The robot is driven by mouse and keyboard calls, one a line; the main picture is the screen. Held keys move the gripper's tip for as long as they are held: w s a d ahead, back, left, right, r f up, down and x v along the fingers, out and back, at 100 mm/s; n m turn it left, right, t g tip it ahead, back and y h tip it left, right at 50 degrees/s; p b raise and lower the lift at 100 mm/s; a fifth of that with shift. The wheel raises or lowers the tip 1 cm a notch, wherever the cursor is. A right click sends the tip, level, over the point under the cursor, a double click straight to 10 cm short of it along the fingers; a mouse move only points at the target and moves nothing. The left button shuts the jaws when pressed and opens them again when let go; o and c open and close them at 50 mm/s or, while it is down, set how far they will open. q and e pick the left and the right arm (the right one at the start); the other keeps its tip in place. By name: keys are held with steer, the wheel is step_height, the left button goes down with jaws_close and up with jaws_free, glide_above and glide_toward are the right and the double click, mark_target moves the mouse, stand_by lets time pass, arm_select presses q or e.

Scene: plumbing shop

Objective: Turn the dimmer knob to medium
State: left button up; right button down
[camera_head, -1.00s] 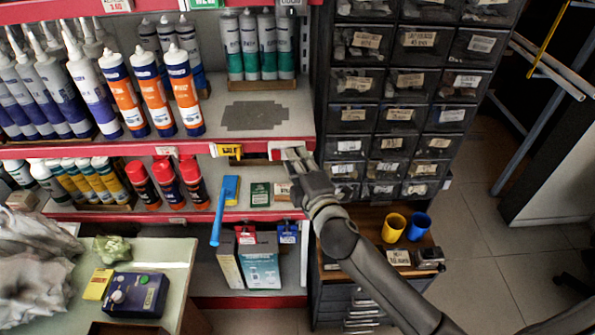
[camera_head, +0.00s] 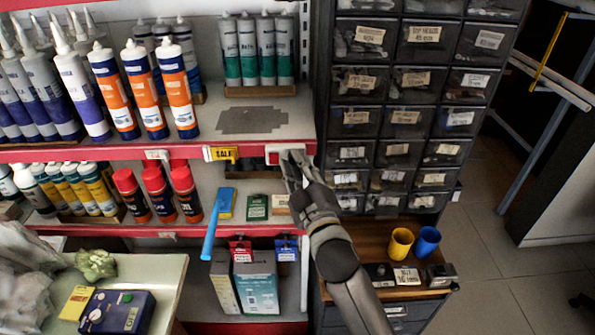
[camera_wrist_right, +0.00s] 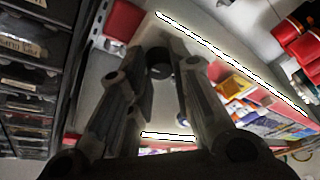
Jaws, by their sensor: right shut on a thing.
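My right gripper (camera_head: 292,158) is at the right end of the red shelf edge, in front of a small whitish plate (camera_head: 272,154). In the right wrist view my gripper's two dark fingers (camera_wrist_right: 160,78) reach toward a pale panel (camera_wrist_right: 110,62) and close around a small dark round knob (camera_wrist_right: 158,62). The fingers hide the knob's sides, and I cannot read its setting. In the head view the gripper hides the knob. My left gripper is not in view.
A blue control box (camera_head: 118,311) with a pale knob and a green button sits on the lower left table. Sealant tubes (camera_head: 178,92) and red-capped cans (camera_head: 158,192) fill the shelves at left. A drawer cabinet (camera_head: 405,118) stands close on the right.

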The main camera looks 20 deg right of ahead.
stand_by(0.5)
steer(key=c, duration=1.3)
jaws_free()
steer(key=s, duration=0.4)
steer(key=s+f, duration=0.1)
steer(key=s, duration=0.3)
steer(key=s+f, duration=0.1)
steer(key=s, duration=0.3)
steer(key=shift+w, duration=0.1)
